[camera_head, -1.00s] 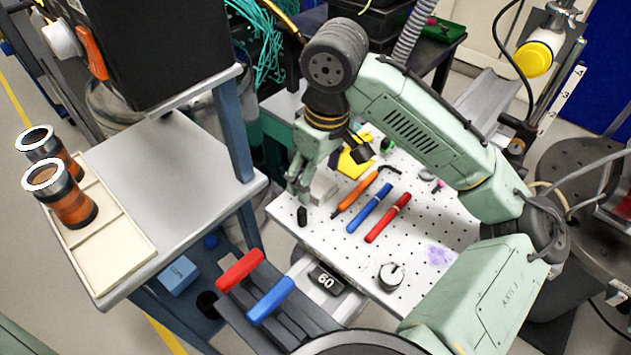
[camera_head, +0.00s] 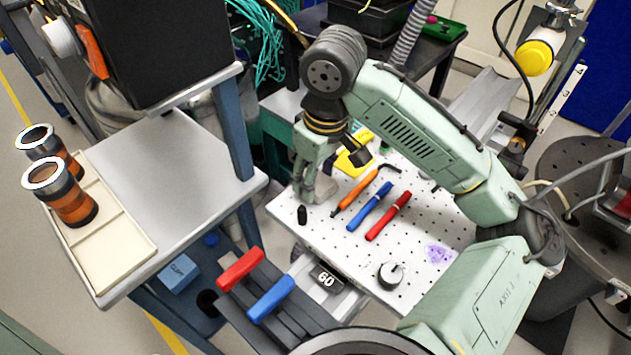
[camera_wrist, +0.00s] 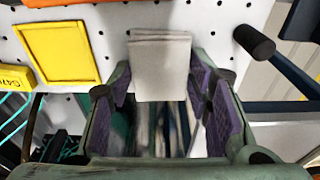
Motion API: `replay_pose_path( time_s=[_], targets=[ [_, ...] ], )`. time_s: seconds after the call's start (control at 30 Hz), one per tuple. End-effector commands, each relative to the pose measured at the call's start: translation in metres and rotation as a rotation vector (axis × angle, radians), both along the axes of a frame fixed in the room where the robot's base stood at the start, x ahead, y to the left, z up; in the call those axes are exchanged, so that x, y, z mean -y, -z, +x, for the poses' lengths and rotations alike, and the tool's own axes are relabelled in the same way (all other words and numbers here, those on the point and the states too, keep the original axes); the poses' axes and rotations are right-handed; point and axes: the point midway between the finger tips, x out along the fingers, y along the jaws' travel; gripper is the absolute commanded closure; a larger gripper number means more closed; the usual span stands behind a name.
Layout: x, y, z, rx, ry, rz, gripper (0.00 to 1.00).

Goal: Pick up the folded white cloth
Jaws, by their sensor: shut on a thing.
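The folded white cloth (camera_wrist: 160,66) shows in the wrist view as a pale, layered block between my two finger pads. In the head view the cloth (camera_head: 326,186) is mostly hidden behind my gripper, at the left side of the perforated white board. My gripper (camera_wrist: 158,88) is shut on the cloth, with purple-lined fingers on its left and right sides. In the head view my gripper (camera_head: 312,196) points down at the board's left edge. I cannot tell whether the cloth is touching the board.
The perforated board (camera_head: 340,248) also holds an orange tool (camera_head: 357,192), blue marker (camera_head: 370,207), red marker (camera_head: 388,216), yellow item (camera_head: 352,163) and round knob (camera_head: 391,275). A black peg (camera_head: 302,215) stands close beside my gripper. A grey table (camera_head: 180,165) is left.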

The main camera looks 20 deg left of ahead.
Motion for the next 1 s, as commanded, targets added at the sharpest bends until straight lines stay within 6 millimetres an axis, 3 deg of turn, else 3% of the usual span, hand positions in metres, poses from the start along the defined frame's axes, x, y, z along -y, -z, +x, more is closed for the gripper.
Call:
replay_pose_path(
  time_s=[0.3, 0.7, 1.0],
  targets=[
    [0.0, -0.009, 0.001, 0.002, 0.0, -0.001, 0.72],
    [0.0, -0.081, 0.001, 0.004, 0.001, 0.0, 0.72],
    [0.0, -0.101, 0.0, 0.0, 0.0, 0.0, 0.72]
  ],
)
